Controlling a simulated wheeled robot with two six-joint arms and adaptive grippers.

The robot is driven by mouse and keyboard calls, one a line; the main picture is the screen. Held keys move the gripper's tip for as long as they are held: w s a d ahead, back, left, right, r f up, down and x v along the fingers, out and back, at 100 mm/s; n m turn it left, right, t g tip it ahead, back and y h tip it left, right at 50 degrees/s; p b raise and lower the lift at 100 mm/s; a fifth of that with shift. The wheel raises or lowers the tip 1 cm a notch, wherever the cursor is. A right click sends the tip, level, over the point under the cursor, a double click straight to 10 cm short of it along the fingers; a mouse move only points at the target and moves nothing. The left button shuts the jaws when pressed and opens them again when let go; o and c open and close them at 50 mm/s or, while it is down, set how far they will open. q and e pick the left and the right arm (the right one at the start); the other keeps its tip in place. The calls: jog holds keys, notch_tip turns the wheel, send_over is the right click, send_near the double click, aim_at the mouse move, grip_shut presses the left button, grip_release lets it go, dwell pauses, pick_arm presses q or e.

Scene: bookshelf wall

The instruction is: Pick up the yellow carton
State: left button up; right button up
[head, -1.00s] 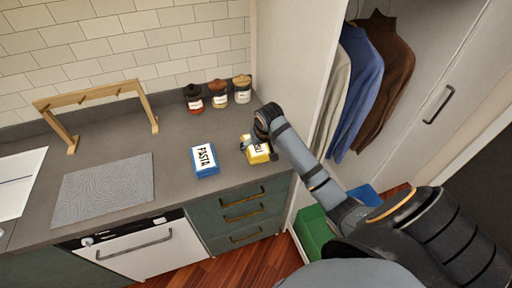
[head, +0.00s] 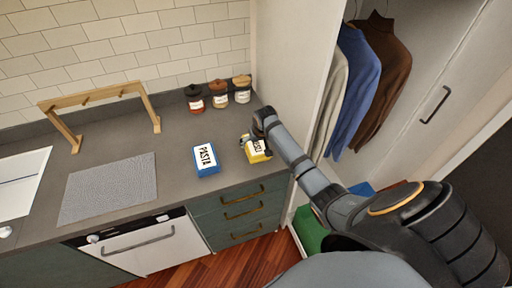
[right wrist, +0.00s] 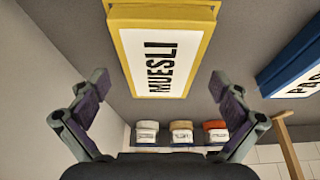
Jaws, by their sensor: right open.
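The yellow carton (head: 259,156), with a white label, stands on the grey counter near its right end. In the right wrist view the yellow carton (right wrist: 160,55) reads MUESLI. My right gripper (head: 244,144) is at the carton in the head view and hides part of it. In the right wrist view my right gripper (right wrist: 160,80) is open, one finger on either side of the carton's near end, with a gap on both sides. My left gripper is not in view.
A blue pasta box (head: 206,159) lies left of the carton. Three lidded jars (head: 219,98) stand at the back by the wall. A wooden rack (head: 100,95) and a grey mat (head: 110,188) are further left. A tall panel (head: 290,75) rises right of the counter.

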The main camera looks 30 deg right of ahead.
jog(key=shift+x, duration=1.1)
jog(key=shift+c, duration=0.4)
jog(key=shift+r, duration=0.1)
jog(key=shift+c, duration=1.3)
jog(key=c, duration=0.8)
jog(key=shift+o, duration=0.2)
